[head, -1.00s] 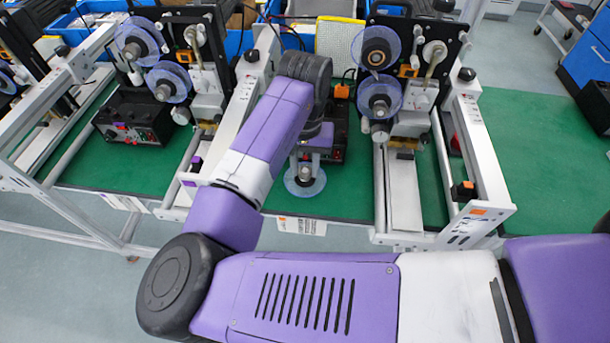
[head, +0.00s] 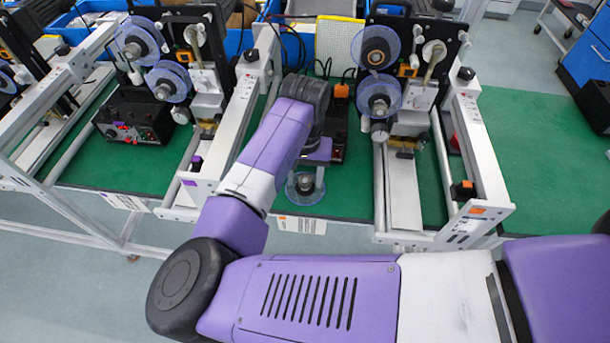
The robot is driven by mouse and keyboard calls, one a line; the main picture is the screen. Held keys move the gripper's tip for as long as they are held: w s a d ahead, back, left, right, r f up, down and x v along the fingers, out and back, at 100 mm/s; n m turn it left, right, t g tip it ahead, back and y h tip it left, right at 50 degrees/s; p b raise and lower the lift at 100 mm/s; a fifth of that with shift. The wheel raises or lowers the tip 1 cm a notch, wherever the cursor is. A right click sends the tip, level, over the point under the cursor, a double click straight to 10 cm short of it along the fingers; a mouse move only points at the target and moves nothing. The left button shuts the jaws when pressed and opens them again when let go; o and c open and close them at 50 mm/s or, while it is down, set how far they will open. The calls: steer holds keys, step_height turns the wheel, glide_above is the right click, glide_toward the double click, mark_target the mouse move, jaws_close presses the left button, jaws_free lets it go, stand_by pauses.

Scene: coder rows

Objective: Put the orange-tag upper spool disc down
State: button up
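A clear, bluish spool disc (head: 291,191) with a grey hub is low over the green bench top, near its front edge. It looks level; I cannot tell whether it touches the bench. My gripper (head: 305,174) is directly above its hub, pointing down. The fingertips are small and partly hidden by my wrist, so their grip on the hub is unclear. The orange-tag coder (head: 415,95) stands to the right, with an orange tag (head: 478,210) on its front rail. Its upper spool (head: 376,47) shows a clear disc and a brown core, and its lower spool (head: 379,95) a clear disc.
A black control box (head: 337,135) stands just behind my gripper. The purple-tag coder's frame (head: 205,185) bounds the left, and the orange-tag coder's rail (head: 380,190) bounds the right. Some green bench top (head: 347,195) is clear right of the disc.

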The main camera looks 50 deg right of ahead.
mark_target(305, 180)
steer(key=shift+r, duration=0.1)
step_height(305, 180, up, 12)
steer(key=b, duration=0.1)
stand_by(0.4)
stand_by(0.5)
